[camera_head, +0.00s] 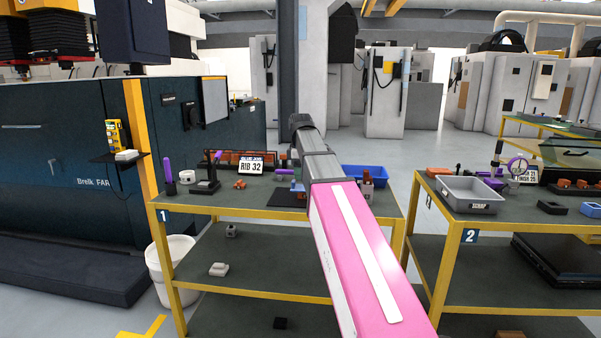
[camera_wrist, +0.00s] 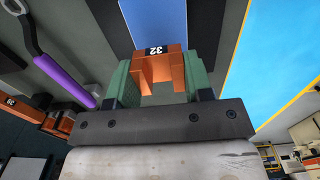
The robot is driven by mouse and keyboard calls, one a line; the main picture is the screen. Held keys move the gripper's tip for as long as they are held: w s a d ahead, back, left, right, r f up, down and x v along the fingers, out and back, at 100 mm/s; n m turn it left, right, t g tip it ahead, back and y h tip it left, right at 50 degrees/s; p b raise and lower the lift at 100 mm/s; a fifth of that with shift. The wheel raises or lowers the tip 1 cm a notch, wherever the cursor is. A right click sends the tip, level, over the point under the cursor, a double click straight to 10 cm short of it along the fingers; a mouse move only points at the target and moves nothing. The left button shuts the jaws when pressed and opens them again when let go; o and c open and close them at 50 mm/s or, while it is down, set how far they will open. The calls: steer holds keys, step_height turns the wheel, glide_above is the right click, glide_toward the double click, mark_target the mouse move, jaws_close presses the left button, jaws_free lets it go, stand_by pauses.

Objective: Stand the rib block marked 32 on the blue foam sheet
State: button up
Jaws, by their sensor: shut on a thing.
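In the wrist view my gripper (camera_wrist: 161,78) is shut on the copper-orange rib block marked 32 (camera_wrist: 158,66). Its green pads press on both sides of the block. The black label with a white 32 shows at the block's far edge, and a notch faces the camera. A blue patch (camera_wrist: 155,18) lies just beyond the block, and a larger light-blue area (camera_wrist: 272,45) is at the right. I cannot tell which one is the foam sheet, nor whether the block touches anything. In the head view my arm hides most of the gripper and block.
In the wrist view another purple handle (camera_wrist: 65,77) and orange blocks (camera_wrist: 30,112) are at the left. Bench 2 with a grey tray (camera_head: 468,193) stands right.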

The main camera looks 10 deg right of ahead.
steer(key=shift+f, duration=0.5)
steer(key=o, duration=1.1)
steer(key=shift+r, duration=0.1)
step_height(320, 180, up, 13)
steer(key=shift+r, duration=0.1)
